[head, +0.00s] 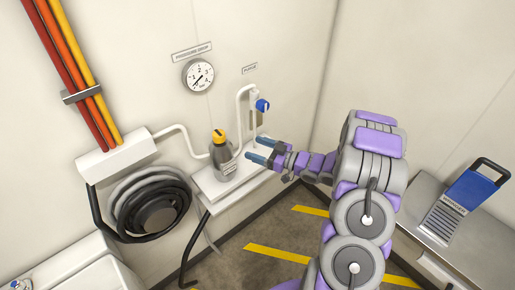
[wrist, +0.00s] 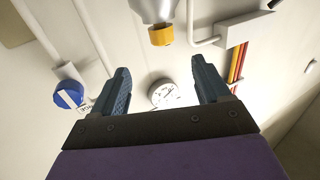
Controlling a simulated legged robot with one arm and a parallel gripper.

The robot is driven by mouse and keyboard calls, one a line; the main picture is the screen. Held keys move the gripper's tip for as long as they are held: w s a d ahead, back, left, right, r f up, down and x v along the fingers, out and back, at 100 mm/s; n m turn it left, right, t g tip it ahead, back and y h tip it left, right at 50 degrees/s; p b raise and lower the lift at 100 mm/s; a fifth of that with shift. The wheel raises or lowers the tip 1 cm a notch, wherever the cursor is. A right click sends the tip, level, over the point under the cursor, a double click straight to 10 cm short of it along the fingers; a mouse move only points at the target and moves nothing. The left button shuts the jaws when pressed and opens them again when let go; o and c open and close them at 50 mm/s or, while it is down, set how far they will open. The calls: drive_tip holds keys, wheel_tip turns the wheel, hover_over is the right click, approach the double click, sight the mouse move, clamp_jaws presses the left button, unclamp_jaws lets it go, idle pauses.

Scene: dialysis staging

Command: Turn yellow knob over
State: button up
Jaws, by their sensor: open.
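The yellow knob (head: 219,134) sits on top of a grey bottle-shaped housing (head: 222,155) on a small white wall shelf. It also shows in the wrist view (wrist: 161,35) near the top edge, below the pale housing. My gripper (head: 252,149) is just right of the housing, with its two blue fingers apart and pointing toward it. In the wrist view my gripper (wrist: 163,75) is open, with nothing between the fingers. The knob lies beyond the fingertips and is not touched.
A blue knob (head: 262,105) is on a pipe right of the yellow one. A pressure gauge (head: 198,76) is on the wall above. A coiled black hose (head: 152,208) hangs at left. A grey cabinet (head: 425,210) with a blue-handled item stands at right.

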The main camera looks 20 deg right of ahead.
drive_tip(key=shift+d, duration=0.1)
drive_tip(key=m+t+h+b, duration=0.3)
drive_tip(key=m+h+b, duration=0.1)
drive_tip(key=h, duration=0.1)
approach(216, 133)
drive_tip(key=shift+d+f+b+x, duration=0.15)
drive_tip(key=shift+b+x, duration=0.35)
drive_tip(key=shift+x, duration=1.35)
drive_tip(key=shift+d+f+b+x, duration=0.1)
drive_tip(key=shift+f+b+x, duration=0.3)
drive_tip(key=shift+x, duration=1.45)
drive_tip(key=shift+d+f+b+x, duration=0.1)
drive_tip(key=shift+b+x, duration=0.5)
drive_tip(key=shift+x, duration=1.25)
drive_tip(key=shift+w, duration=0.15)
drive_tip(key=shift+r, duration=0.1)
drive_tip(key=c, duration=0.9)
